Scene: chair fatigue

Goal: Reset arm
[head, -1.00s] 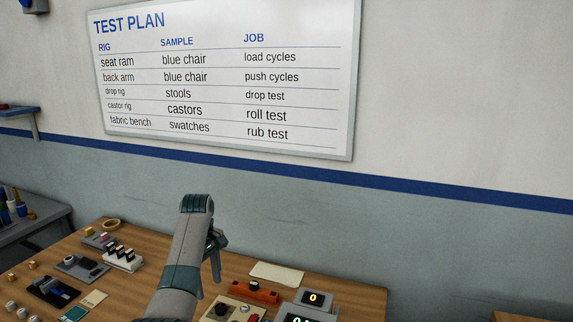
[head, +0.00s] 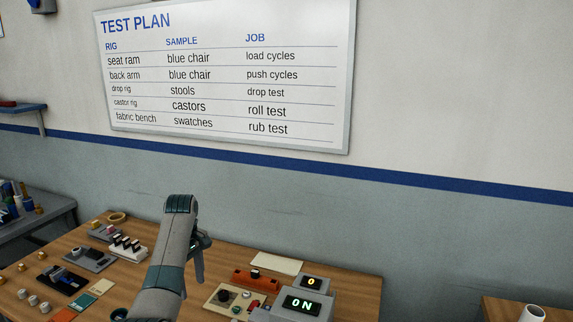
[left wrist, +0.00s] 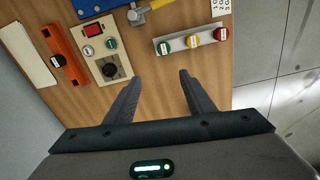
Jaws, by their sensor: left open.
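My left gripper (head: 200,268) hangs over the wooden bench, fingers down, and is open and empty. In the left wrist view its open fingers (left wrist: 161,78) point toward the controls, touching none. A beige panel (left wrist: 97,77) carries a black knob (left wrist: 115,68), a red switch (left wrist: 93,30) and two small round buttons. It also shows in the head view (head: 214,302), right of the gripper. Beside it lies an orange bar (left wrist: 78,69) with a black knob. A white strip (left wrist: 218,34) carries green, yellow and red buttons. My right gripper is out of view.
A pale sheet (head: 277,263) lies at the bench's back edge. Small parts and trays cover the bench's left. A whiteboard (head: 230,78) hangs on the wall. Another table (head: 510,305) stands at right.

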